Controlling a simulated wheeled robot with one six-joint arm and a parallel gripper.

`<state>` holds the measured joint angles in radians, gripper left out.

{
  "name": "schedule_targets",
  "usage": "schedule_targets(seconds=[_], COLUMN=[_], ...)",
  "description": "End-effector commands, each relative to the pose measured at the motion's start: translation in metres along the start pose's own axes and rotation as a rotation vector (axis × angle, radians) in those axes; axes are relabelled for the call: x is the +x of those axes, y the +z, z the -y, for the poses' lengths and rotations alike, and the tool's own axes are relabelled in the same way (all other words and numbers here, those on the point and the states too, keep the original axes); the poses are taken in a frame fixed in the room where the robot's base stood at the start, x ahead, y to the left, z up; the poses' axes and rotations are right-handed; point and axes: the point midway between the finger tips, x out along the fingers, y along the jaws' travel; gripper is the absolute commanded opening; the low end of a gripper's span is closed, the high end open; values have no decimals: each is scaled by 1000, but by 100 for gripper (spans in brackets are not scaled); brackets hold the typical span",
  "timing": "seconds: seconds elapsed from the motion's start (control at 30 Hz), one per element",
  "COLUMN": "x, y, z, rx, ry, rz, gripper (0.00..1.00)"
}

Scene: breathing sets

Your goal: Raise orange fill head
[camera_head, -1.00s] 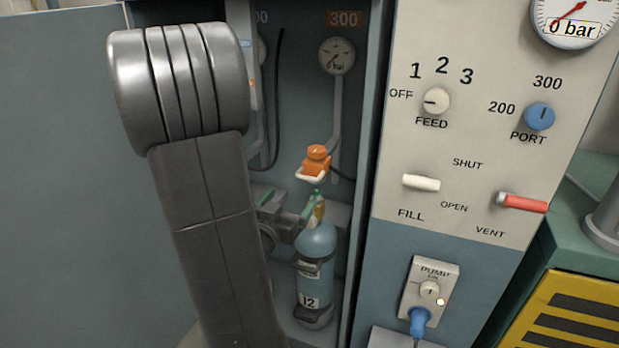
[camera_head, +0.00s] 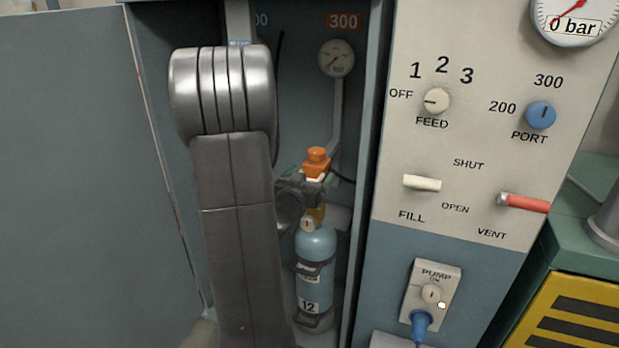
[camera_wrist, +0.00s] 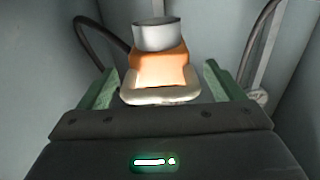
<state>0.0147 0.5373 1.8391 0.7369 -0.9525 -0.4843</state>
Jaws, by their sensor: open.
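The orange fill head (camera_head: 316,163) hangs in the cabinet under the 300 label, above the blue cylinder (camera_head: 315,246) marked 12. In the wrist view the orange fill head (camera_wrist: 160,68) has a pale handle loop (camera_wrist: 160,96) at its front and a grey cap on top. My gripper (camera_head: 310,182) is at the head's height, partly hiding its lower part. In the wrist view the green fingers of my gripper (camera_wrist: 160,88) are open, one on each side of the loop, with gaps visible. Whether the head touches the cylinder valve is hidden by my gripper.
A gauge (camera_head: 337,58) and its upright pipe stand behind the head. The cabinet's right edge and control panel (camera_head: 460,120) are close on the right. A black hose (camera_wrist: 100,42) curves at the left in the wrist view.

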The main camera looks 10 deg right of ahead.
Motion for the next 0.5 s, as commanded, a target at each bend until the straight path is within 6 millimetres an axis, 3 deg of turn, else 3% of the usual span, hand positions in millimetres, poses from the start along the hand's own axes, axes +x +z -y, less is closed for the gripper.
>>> schedule_targets(seconds=[0.17, 0.5], x=[0, 0], y=[0, 0], z=[0, 0], rx=[0, 0], ry=[0, 0], rz=[0, 0], gripper=[88, 25])
